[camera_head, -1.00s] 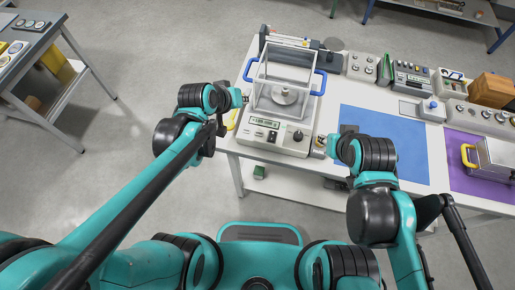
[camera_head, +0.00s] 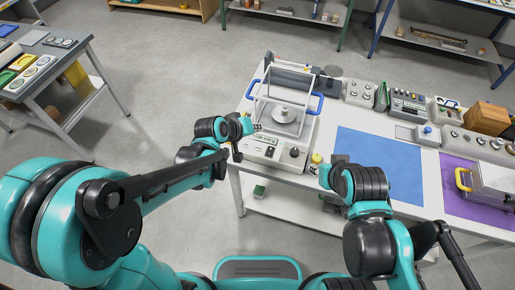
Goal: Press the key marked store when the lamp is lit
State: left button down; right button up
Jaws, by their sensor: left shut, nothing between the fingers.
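A white weighing balance (camera_head: 276,153) with a clear-walled draft shield (camera_head: 285,98) stands on the white table. Its front panel has a display (camera_head: 263,140), small dark keys (camera_head: 270,153) and a dark knob (camera_head: 294,152). The key labels are too small to read, so I cannot tell which is store. I cannot make out a lit lamp. My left gripper (camera_head: 256,127) is shut and empty at the balance's left front edge, near the display; contact cannot be told. My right gripper (camera_head: 322,170) is by the balance's right front corner, its fingers unclear.
A small yellow-topped item (camera_head: 316,158) sits beside my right gripper. A blue mat (camera_head: 380,165) and a purple mat (camera_head: 470,205) lie to the right. Grey instrument boxes (camera_head: 408,104) line the back. A side table (camera_head: 45,60) stands at the left.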

aim_at(256, 149)
pick_arm(q)
jog(key=shift+f+b, duration=3.5)
jog(key=shift+f, duration=0.8)
jog(key=shift+f+b, duration=0.45)
jog(key=shift+f+b, duration=0.3)
jog(key=shift+f, duration=0.05)
jog(key=shift+r, duration=0.1)
jog(key=shift+r+p, duration=0.65)
jog(key=shift+r, duration=0.1)
notch_tip(256, 149, up, 5)
jog(key=p, duration=0.4)
